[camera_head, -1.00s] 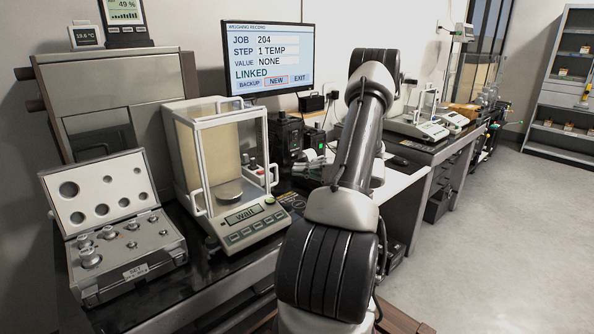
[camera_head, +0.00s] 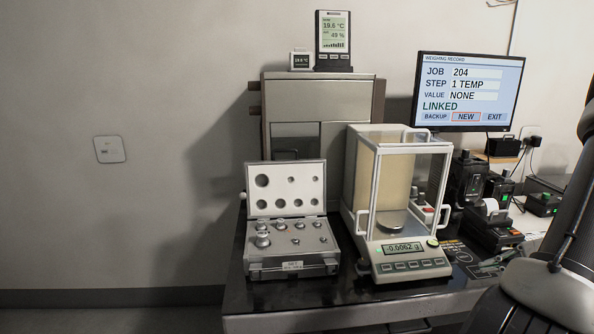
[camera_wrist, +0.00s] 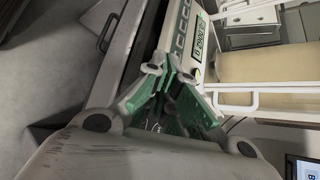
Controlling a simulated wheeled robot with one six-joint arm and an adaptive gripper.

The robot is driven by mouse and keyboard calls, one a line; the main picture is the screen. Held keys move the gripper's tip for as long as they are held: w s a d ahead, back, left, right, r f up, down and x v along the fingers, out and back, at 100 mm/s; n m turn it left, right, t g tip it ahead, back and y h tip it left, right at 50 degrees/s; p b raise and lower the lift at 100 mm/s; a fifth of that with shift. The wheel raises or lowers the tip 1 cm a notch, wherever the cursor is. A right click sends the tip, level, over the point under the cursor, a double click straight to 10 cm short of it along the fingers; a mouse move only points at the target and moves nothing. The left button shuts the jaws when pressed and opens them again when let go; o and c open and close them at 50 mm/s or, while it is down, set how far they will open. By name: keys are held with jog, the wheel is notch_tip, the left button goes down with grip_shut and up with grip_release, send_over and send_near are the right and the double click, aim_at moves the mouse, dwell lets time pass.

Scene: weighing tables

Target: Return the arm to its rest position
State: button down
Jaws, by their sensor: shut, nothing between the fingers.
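My gripper (camera_wrist: 172,85) shows in the wrist view with its green-padded fingers closed together and nothing between them. In that view the balance (camera_wrist: 185,30) lies just beyond the fingertips, its display and buttons near them; I cannot tell the exact gap. In the head view only part of my arm (camera_head: 556,285) shows, at the right edge, and my gripper is out of that picture. The balance (camera_head: 410,268) stands on the dark table with its pan bare and its display reading about -0.0062 g.
An open weight case (camera_head: 290,266) with several weights sits left of the balance. The monitor (camera_head: 469,91) stands behind right, and also shows in the wrist view (camera_wrist: 302,168). A small printer (camera_head: 492,230) and other devices crowd the table's right side. Left of the table is clear.

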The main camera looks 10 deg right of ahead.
jog(key=s+a+r+n+h, duration=0.3)
jog(key=a+r+n, duration=0.1)
jog(key=a+r, duration=0.3)
jog(key=s+a+r+n+g+h, duration=0.1)
jog(key=s+a+r+n+h, duration=0.3)
jog(key=a+r, duration=0.3)
jog(key=s+a+r+n+g+h, duration=0.1)
jog(key=s+a+r+n+h, duration=0.2)
jog(key=a+r+n, duration=0.3)
notch_tip(320, 180, up, 3)
jog(key=shift+s+a+f, duration=0.1)
jog(key=shift+s+a, duration=0.05)
jog(key=shift+a, duration=0.25)
